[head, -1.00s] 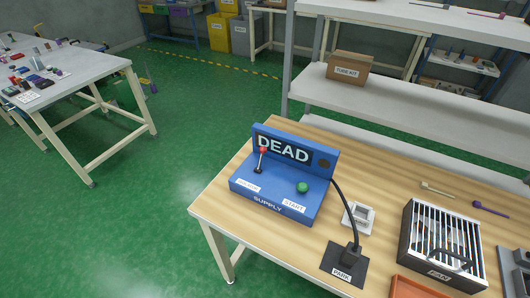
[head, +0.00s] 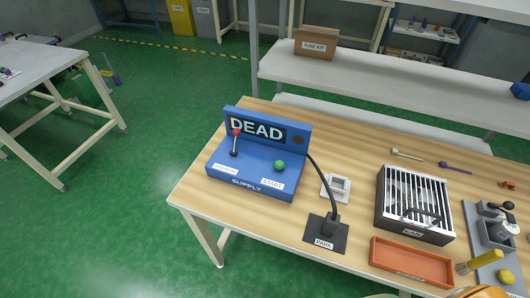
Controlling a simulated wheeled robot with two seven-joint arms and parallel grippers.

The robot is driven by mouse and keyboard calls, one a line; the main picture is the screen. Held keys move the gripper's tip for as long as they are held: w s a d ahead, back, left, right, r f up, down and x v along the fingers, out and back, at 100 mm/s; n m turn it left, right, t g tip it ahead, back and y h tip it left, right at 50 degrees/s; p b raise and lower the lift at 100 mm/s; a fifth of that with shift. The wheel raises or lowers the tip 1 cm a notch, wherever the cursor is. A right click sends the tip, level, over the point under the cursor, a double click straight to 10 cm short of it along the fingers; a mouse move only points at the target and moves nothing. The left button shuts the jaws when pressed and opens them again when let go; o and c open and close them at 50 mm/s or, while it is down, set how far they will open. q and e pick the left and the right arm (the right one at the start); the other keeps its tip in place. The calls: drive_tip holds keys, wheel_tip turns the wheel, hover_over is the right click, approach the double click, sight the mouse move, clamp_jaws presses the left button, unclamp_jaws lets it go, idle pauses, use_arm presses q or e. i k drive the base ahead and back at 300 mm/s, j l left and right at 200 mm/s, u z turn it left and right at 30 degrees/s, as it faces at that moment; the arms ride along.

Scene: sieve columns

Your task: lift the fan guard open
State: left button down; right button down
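The fan (head: 413,204) is a dark box on the right part of the wooden table. Its guard (head: 418,192), a grille of pale bars over dark slots, lies closed across the top. A curved handle (head: 420,216) shows near the guard's front edge, above the FAN label. The blue supply box (head: 252,190) stands to the left, its display reading DEAD, with a red-knobbed lever and a green button. Its black cable ends in a plug standing on the PARK plate (head: 326,233).
An orange tray (head: 411,262) lies in front of the fan. A grey holder with tools (head: 490,235) stands to its right. A small white socket (head: 337,187) sits between supply and fan. Two small tools lie behind the fan. A shelf with a TUBE KIT box (head: 317,43) stands behind.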

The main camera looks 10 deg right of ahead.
sight(452, 234)
drive_tip(key=z, duration=1.95)
drive_tip(key=l+u, duration=0.2)
drive_tip(key=l, duration=0.7)
drive_tip(key=i+j, duration=0.35)
drive_tip(key=j, duration=0.15)
